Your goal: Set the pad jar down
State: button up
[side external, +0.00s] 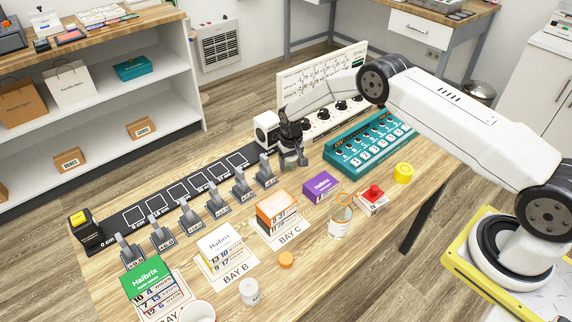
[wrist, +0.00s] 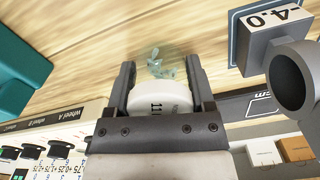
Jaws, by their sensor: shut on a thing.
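The pad jar looks to be the small clear jar (side external: 292,160) with teal pieces inside, below my gripper (side external: 290,146) in the side view. In the wrist view the clear, teal-filled part (wrist: 158,64) shows past a white, printed top (wrist: 163,97). My gripper (wrist: 160,78) is shut on that white part, one finger on each side.
A grey holder marked -4.0 (wrist: 262,58) stands close by on the right in the wrist view. A teal case (side external: 370,140), a panel with black knobs (side external: 337,112), a purple box (side external: 321,186) and the black rail (side external: 160,205) surround the spot. An open-topped clear jar (side external: 339,228) stands nearer the front edge.

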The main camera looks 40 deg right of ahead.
jog(key=shift+f, duration=0.15)
jog(key=o, duration=1.2)
jog(key=shift+r, duration=6.15)
jog(key=shift+r, duration=0.1)
